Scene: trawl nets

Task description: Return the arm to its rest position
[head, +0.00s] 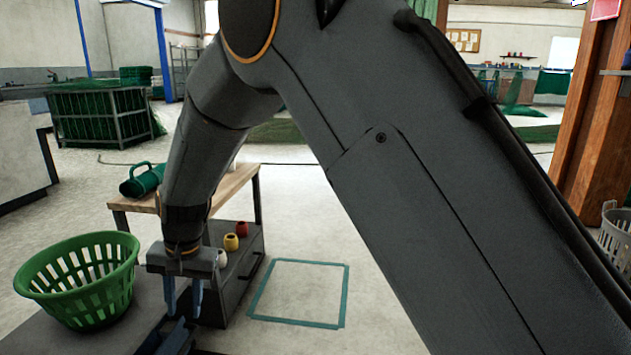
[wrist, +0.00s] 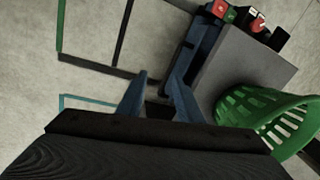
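My arm reaches across the head view from the upper right and bends down at the left. My gripper (head: 183,305) points down at its end, between the green basket and the low drawer unit. Its two blue fingers stand apart with nothing visible between them. In the wrist view my gripper (wrist: 158,77) also shows a gap between the fingertips, with only floor and dark parts beyond. The arm hides much of the middle of the head view.
A green basket (head: 80,278) stands on a grey surface at the left. A wooden-topped table (head: 232,190) with a green jug (head: 142,180) is behind my gripper. Red and yellow spools (head: 231,242) sit on a dark unit. A teal-taped square (head: 300,263) marks clear floor.

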